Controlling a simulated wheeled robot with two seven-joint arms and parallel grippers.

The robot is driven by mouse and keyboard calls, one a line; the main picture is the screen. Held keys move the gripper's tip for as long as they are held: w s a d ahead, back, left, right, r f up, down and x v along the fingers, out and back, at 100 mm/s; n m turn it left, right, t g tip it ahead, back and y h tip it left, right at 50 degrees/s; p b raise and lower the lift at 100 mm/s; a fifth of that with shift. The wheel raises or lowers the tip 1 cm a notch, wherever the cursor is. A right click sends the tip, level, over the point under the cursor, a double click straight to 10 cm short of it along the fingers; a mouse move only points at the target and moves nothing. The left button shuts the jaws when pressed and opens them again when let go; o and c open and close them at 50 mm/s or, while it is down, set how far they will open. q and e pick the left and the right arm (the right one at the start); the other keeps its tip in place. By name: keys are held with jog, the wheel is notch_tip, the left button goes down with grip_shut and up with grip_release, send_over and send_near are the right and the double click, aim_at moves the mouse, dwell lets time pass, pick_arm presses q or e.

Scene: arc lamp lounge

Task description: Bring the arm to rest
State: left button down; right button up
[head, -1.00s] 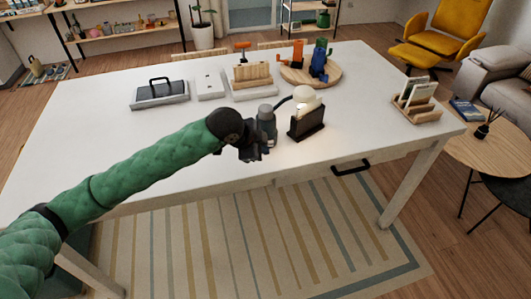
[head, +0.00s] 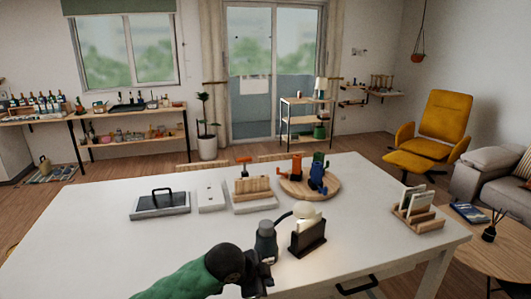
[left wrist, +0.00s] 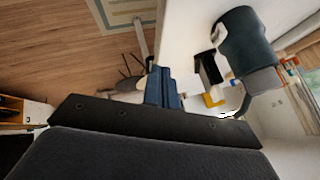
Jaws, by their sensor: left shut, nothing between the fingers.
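My left gripper (head: 258,282) is low in the head view, in front of the white table's contents, at the end of my green arm. It is shut and empty. A grey bottle-like object (head: 265,242) stands just beyond it; the picture does not show clearly whether they touch. In the left wrist view the shut fingers (left wrist: 164,88) show at the middle, apart from a large dark blue-grey cylinder (left wrist: 245,38) at the upper right. My right gripper is not in view.
The white table (head: 100,255) carries a black-handled tray (head: 160,205), a white plate (head: 211,197), a wooden rack (head: 252,188), a round board (head: 294,188), a black holder (head: 307,237) and a card stand (head: 417,215). The table's left front is clear.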

pick_arm(q)
jog(key=s+a+f+n+g+y, duration=0.1)
jog(key=s+a+f+n+y, duration=0.1)
jog(key=s+a+f+n, duration=0.6)
jog(key=s+a+f+n+y, duration=0.2)
jog(key=s+a+f, duration=0.2)
jog(key=s+a, duration=0.55)
jog(key=s+a+f+n+g+y, duration=0.15)
jog(key=s+a+f+n, duration=0.45)
jog(key=s, duration=0.6)
jog(key=d+f, duration=0.2)
jog(key=f, duration=1.7)
jog(key=d+f, duration=0.2)
jog(key=f, duration=1.7)
jog(key=s+f, duration=0.6)
jog(key=f, duration=0.5)
jog(key=shift+a+m+g, duration=0.2)
jog(key=shift+m+g, duration=0.2)
jog(key=shift+g, duration=0.05)
